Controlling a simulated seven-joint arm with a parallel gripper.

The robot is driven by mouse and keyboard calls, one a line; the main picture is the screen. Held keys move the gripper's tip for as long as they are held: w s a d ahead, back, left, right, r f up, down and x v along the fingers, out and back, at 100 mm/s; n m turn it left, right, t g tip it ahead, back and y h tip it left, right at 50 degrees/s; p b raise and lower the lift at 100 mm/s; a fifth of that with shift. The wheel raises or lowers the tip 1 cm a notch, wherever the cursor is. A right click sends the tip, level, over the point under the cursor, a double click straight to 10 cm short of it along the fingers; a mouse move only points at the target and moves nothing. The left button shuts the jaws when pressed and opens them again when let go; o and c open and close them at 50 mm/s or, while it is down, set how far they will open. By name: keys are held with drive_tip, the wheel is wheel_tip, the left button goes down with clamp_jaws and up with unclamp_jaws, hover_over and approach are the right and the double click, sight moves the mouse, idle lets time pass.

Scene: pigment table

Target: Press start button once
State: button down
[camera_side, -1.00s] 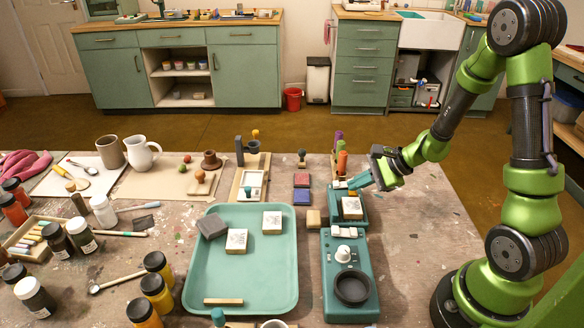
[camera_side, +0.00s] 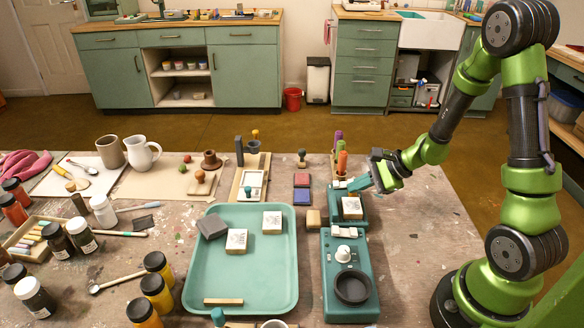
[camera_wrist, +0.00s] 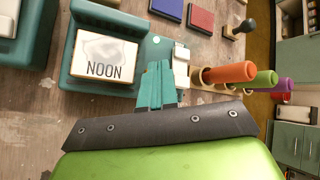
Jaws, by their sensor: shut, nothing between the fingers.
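My gripper (camera_side: 358,184) is shut and empty, with its teal fingers pointing down at the far end of a teal stamping device (camera_side: 347,214). In the wrist view the shut fingertips (camera_wrist: 157,66) are beside the device's edge, near a pale round spot (camera_wrist: 156,40) and a white block (camera_wrist: 181,60). I cannot tell whether either is the start button, or whether the fingers touch anything. The device holds a white block marked NOON (camera_wrist: 104,68). A second teal device (camera_side: 333,300) in front has a white knob (camera_side: 343,253) and a dark round dish (camera_side: 352,288).
Orange, green and purple-handled tools (camera_wrist: 228,73) stand in a rack close to the fingers. Red (camera_side: 302,180) and blue (camera_side: 302,197) ink pads lie left of the device. A teal tray (camera_side: 265,285) with several blocks is nearer the front.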

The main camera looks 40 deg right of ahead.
sight(357, 196)
drive_tip(key=shift+r, duration=0.85)
drive_tip(key=shift+r, duration=2.5)
drive_tip(key=shift+s+a+f, duration=0.1)
drive_tip(key=shift+s+f, duration=0.05)
drive_tip(key=shift+s, duration=0.05)
drive_tip(key=shift+s+a+r+n+g+y, duration=0.15)
drive_tip(key=shift+s+a+n+g, duration=0.2)
drive_tip(key=shift+s+a+n, duration=0.2)
drive_tip(key=shift+s+a+r+n+g+y, duration=0.15)
drive_tip(key=shift+s+a+n+g, duration=0.3)
drive_tip(key=shift+n, duration=0.2)
drive_tip(key=s+a+r+n+h, duration=0.2)
drive_tip(key=s+a+r+n, duration=0.8)
drive_tip(key=r+n, duration=0.3)
drive_tip(key=shift+r+n+t+h, duration=0.3)
drive_tip(key=shift+n+h, duration=0.1)
drive_tip(key=shift+n, duration=0.7)
